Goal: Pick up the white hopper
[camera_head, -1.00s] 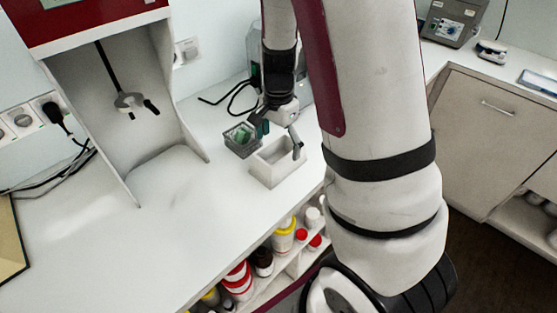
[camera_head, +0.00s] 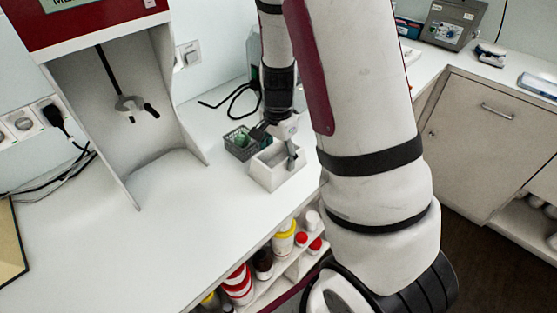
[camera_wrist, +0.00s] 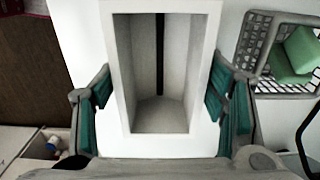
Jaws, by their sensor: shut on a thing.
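The white hopper (camera_head: 273,178) is an open rectangular box on the white counter, right of the red and white machine. It also shows in the wrist view (camera_wrist: 118,60), where I look down into its empty inside with a dark vertical line on the far wall. My gripper (camera_head: 276,150) comes down over it from above. In the wrist view my gripper (camera_wrist: 160,92) has one teal-padded finger at each long side wall, shut on the hopper. I cannot tell whether its base is clear of the counter.
A grey mesh basket (camera_head: 241,150) with green pieces stands close left of the hopper. The red and white machine (camera_head: 120,110) stands at the left. A shelf with several bottles (camera_head: 285,238) is below the counter edge.

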